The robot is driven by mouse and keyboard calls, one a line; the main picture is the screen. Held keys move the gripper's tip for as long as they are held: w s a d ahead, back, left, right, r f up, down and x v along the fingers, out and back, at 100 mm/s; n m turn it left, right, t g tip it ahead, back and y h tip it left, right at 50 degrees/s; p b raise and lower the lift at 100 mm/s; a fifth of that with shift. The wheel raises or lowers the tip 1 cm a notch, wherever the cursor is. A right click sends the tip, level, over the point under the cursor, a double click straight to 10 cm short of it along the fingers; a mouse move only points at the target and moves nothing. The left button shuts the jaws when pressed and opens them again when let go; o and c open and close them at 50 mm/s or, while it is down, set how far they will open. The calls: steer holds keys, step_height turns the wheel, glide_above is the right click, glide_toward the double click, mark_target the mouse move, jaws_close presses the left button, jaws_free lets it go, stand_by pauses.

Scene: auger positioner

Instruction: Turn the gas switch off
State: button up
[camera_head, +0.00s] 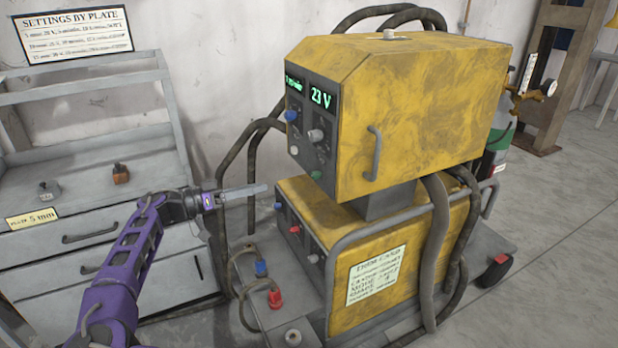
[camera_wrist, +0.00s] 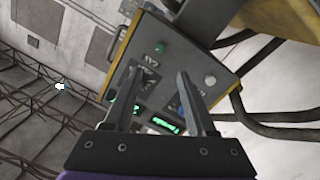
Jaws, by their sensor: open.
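A yellow welding machine (camera_head: 420,105) stands on a cart, its dark upper control panel (camera_head: 302,162) facing left. The panel carries green displays, one reading 23 V (camera_head: 320,97), a blue knob (camera_head: 291,116), a grey knob (camera_head: 315,136) and a green button (camera_head: 316,175). Small controls and labels between them are too small to read, so I cannot tell which is the gas switch. My gripper (camera_head: 262,190) is open and empty, left of the panel and apart from it.
A lower yellow unit (camera_head: 375,240) has red and grey controls and a card. Thick cables (camera_head: 442,250) and a grey rail surround it. Red (camera_head: 275,298) and blue connectors lie in front. A grey drawer bench (camera_head: 90,235) is at left. A gas cylinder (camera_head: 497,140) stands behind right.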

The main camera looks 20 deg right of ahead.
mark_target(312, 176)
steer(key=d, duration=1.4)
steer(key=shift+s, duration=0.35)
jaws_close()
